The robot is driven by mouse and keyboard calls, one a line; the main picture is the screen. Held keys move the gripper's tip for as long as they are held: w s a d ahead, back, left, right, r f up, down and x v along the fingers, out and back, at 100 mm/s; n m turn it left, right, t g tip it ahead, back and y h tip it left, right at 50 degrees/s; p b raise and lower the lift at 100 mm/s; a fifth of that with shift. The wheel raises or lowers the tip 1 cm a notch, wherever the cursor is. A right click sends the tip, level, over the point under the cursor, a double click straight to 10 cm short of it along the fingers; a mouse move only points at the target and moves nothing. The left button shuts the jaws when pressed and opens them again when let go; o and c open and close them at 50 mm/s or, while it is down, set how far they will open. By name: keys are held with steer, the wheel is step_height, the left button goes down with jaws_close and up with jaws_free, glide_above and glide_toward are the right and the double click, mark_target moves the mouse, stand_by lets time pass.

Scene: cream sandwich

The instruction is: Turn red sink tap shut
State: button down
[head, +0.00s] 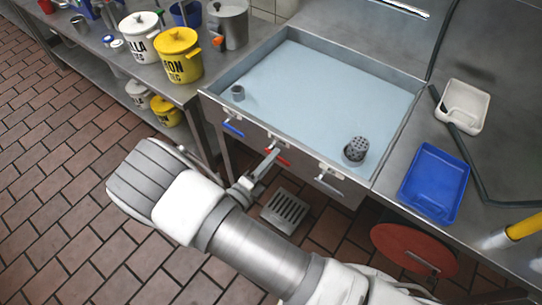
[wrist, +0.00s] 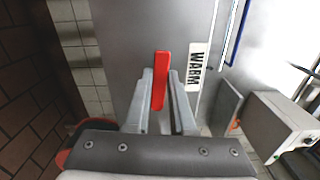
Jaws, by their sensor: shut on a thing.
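The red sink tap (head: 282,157) is a small red lever on the front panel of the sink, in the middle of a row of levers. My gripper (head: 268,163) reaches up to it from below and in front. In the wrist view the red tap lever (wrist: 160,68) stands upright in the picture between the two grey fingers of my gripper (wrist: 160,90). The fingers are shut on it, one on each side. The sink basin (head: 232,102) holds pale blue water. In the head view part of the red lever is hidden by my gripper.
A blue lever (head: 233,129) is left of the red one and a grey lever (head: 327,184) right of it. A WARM label (wrist: 197,66) sits beside the red lever. A floor drain (head: 285,210) lies below. A blue tray (head: 434,180) stands on the right counter.

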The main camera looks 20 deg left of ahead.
steer(key=shift+r+n, duration=0.15)
steer(key=shift+n, duration=0.45)
steer(key=c, duration=0.8)
jaws_free()
steer(key=shift+o, duration=0.2)
steer(key=v, duration=1.7)
steer(key=shift+s, duration=0.2)
steer(key=shift+w, duration=0.1)
